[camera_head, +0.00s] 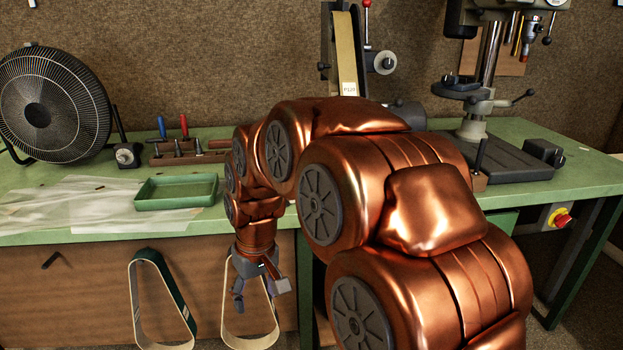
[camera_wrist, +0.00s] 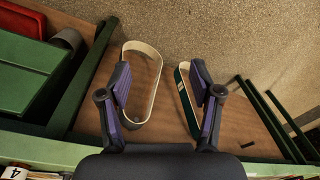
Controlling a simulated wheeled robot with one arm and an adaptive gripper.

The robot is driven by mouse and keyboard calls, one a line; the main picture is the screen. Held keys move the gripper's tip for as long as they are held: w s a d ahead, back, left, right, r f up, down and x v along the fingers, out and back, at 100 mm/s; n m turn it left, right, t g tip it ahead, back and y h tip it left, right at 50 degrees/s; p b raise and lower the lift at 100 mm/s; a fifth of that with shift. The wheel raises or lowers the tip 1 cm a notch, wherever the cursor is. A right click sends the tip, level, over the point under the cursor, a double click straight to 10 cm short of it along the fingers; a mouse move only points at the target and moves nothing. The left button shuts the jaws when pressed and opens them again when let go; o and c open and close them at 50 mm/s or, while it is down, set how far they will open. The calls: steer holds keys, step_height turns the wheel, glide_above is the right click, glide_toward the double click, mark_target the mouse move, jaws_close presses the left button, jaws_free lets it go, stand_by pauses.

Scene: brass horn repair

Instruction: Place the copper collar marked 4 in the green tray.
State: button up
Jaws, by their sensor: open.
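The green tray (camera_head: 177,191), shallow and rectangular, sits empty on the left part of the bench in the head view. My gripper (camera_head: 258,292) hangs in front of the bench's front edge, right of the tray and lower. In the wrist view my gripper (camera_wrist: 160,82) is open, with nothing between its fingers. A white tag marked 4 (camera_wrist: 14,173) shows at the lower left edge of the wrist view, cut off by the frame. I cannot make out a copper collar in either view; my arm hides part of the bench.
Belts (camera_head: 160,300) hang on the bench front; one hangs behind my gripper. A fan (camera_head: 52,103), a tool rack (camera_head: 187,150), a belt sander (camera_head: 347,60) and a drill press (camera_head: 478,100) stand on the bench (camera_head: 60,182). A cloudy sheet (camera_head: 60,205) lies left of the tray.

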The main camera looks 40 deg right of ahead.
steer(key=w+d+r+m+t+h+p, duration=0.1)
steer(key=w+d+r+p, duration=0.3)
steer(key=d, duration=0.5)
steer(key=w+d+r+m+t+p, duration=0.1)
steer(key=w+d+r+p, duration=0.1)
steer(key=d+r, duration=0.5)
steer(key=w+d+r+m+t+h+p, duration=0.1)
steer(key=w+d+r+p, duration=0.2)
steer(key=d, duration=0.8)
steer(key=shift+a+p+x, duration=0.2)
steer(key=shift+p+x, duration=0.2)
steer(key=shift+x, duration=1.6)
steer(key=shift+a+p+x, duration=0.2)
steer(key=shift+p+x, duration=0.2)
steer(key=shift+x, duration=1.6)
steer(key=shift+s+f+t, duration=0.1)
steer(key=shift+s+t, duration=0.1)
steer(key=shift+t, duration=0.1)
jaws_close()
